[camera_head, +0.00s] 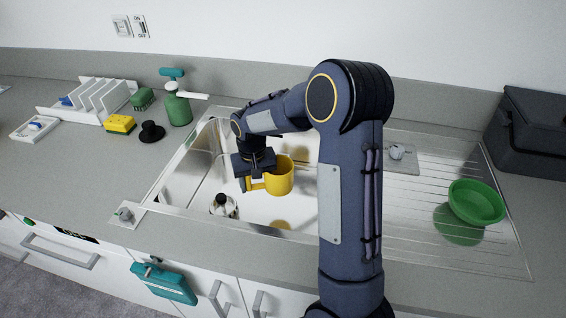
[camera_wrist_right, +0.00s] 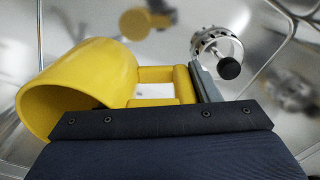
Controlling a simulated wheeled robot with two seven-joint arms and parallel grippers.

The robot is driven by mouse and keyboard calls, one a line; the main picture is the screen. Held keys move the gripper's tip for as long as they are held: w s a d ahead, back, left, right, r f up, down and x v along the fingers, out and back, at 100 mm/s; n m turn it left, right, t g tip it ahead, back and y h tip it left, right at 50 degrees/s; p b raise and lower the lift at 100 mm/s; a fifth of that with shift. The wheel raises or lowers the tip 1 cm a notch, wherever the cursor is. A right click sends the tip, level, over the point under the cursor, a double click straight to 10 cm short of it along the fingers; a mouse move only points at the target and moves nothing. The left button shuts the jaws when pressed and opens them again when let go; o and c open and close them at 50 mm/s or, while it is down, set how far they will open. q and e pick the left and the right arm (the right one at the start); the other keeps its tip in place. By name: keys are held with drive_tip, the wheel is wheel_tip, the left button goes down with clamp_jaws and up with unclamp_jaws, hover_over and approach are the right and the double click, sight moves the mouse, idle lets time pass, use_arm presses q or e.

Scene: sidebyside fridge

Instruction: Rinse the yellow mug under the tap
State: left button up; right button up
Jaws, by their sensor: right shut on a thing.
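The yellow mug (camera_head: 280,176) is held in the air over the steel sink basin (camera_head: 202,168). My right gripper (camera_head: 249,184) is shut on the mug's handle, on the left side of the mug. In the right wrist view the mug (camera_wrist_right: 85,85) lies left of the fingers (camera_wrist_right: 203,82), with its handle (camera_wrist_right: 155,75) running to them. The mug looks roughly upright in the head view. No tap spout is clearly visible; my arm hides part of the sink. My left gripper is not in view.
A drain strainer (camera_head: 223,206) sits in the basin. Left on the counter are a green spray bottle (camera_head: 178,108), black plug (camera_head: 152,132), yellow sponge (camera_head: 120,124) and white rack (camera_head: 100,95). A dark box (camera_head: 530,130) stands far right.

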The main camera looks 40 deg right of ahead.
drive_tip(key=shift+s+a+r+p, duration=0.45)
drive_tip(key=shift+a+r+p, duration=0.05)
drive_tip(key=shift+a+r, duration=0.35)
drive_tip(key=shift+s+a+r+p, duration=0.4)
drive_tip(key=shift+a+r+p, duration=0.05)
drive_tip(key=shift+a+r, duration=0.35)
drive_tip(key=shift+s+a+r, duration=0.3)
drive_tip(key=shift+a+r, duration=0.1)
drive_tip(key=shift+a, duration=0.2)
